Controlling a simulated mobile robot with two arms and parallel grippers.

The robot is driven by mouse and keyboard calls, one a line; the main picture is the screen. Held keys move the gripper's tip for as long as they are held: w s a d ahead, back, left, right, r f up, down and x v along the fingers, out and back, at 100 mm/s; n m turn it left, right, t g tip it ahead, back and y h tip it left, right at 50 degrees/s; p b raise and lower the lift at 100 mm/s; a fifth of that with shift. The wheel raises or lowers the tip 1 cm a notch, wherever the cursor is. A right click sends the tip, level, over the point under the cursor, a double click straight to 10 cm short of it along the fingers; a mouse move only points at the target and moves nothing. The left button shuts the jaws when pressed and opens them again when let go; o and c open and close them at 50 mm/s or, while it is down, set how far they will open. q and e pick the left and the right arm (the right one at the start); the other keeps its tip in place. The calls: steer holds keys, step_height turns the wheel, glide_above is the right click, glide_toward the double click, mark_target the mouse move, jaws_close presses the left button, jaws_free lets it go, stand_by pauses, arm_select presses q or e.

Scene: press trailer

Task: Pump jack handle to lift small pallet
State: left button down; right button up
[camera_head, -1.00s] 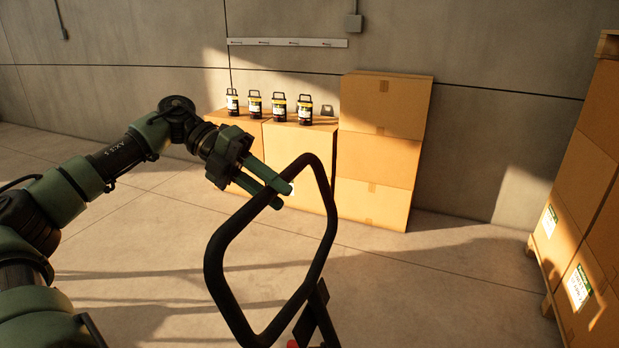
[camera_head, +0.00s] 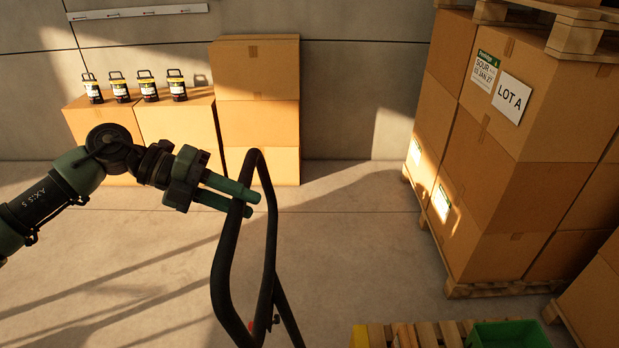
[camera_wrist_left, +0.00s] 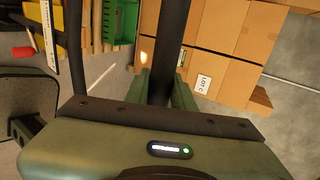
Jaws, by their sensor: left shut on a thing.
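The jack handle (camera_head: 223,262) is a black tubular loop standing upright in the middle of the head view. My left gripper (camera_head: 248,198) is shut on the upper left side of the loop, with its two green fingers around the bar. In the left wrist view the black bar (camera_wrist_left: 166,50) runs between the fingers. The small pallet (camera_head: 428,335) shows only in part at the bottom of the head view, with a green crate (camera_head: 508,334) on it. The lower part of the jack is out of view. My right gripper is not seen.
Tall stacked cartons on pallets (camera_head: 490,170) stand on the right. Cartons (camera_head: 258,110) line the back wall, with several black and yellow lanterns (camera_head: 120,87) on the lower ones. The concrete floor (camera_head: 350,240) between is clear.

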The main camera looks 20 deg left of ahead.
arm_select(q)
steer(key=w+d+p, duration=0.2)
steer(key=d+p, duration=0.1)
steer(key=d, duration=0.4)
steer(key=w+d+r+p, duration=0.1)
steer(key=w+d+p, duration=0.1)
steer(key=d+p, duration=0.2)
steer(key=d, duration=0.3)
steer(key=shift+w+d+r, duration=0.2)
steer(key=shift+w+d, duration=0.05)
steer(key=shift+d, duration=0.1)
